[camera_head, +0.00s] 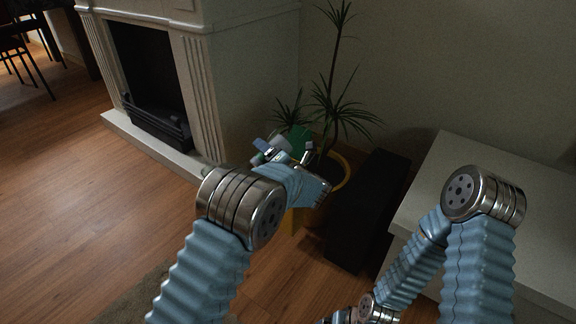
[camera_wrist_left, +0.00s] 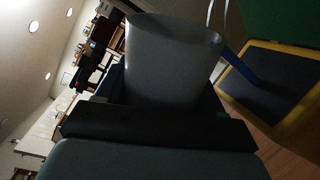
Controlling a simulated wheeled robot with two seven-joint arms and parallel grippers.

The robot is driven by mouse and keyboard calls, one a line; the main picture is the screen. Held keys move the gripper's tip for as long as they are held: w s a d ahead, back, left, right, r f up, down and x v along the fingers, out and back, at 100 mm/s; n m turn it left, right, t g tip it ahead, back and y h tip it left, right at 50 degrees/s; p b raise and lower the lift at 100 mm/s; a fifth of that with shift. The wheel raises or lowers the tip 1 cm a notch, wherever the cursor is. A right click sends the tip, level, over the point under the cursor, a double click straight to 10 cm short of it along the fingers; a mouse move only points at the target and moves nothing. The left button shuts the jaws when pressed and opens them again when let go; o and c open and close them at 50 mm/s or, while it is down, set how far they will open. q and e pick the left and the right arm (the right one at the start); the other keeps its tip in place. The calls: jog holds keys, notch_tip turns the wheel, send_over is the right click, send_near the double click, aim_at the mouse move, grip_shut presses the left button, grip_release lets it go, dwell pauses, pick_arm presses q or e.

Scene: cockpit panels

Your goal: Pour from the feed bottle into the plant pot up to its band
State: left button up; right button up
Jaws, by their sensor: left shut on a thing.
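The yellow plant pot (camera_head: 345,172) stands on the floor beside the fireplace, with a tall spiky plant in it. The left wrist view shows a yellow edge around a dark surface (camera_wrist_left: 270,85), seemingly this pot. Green also fills the upper right of the left wrist view (camera_wrist_left: 285,20). A grey cup-like shape (camera_wrist_left: 170,65) stands in front of that camera; I cannot tell what it is. The band and liquid level are not discernible.
A dark box (camera_head: 365,210) stands right of the pot, next to a pale counter (camera_head: 470,160). The fireplace (camera_head: 240,90) with its hearth ledge is at the left. Wooden floor (camera_head: 90,220) is open at the lower left.

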pick_arm(q)
jog(key=shift+m+p, duration=0.3)
jog(key=shift+p, duration=0.1)
dwell(1.0)
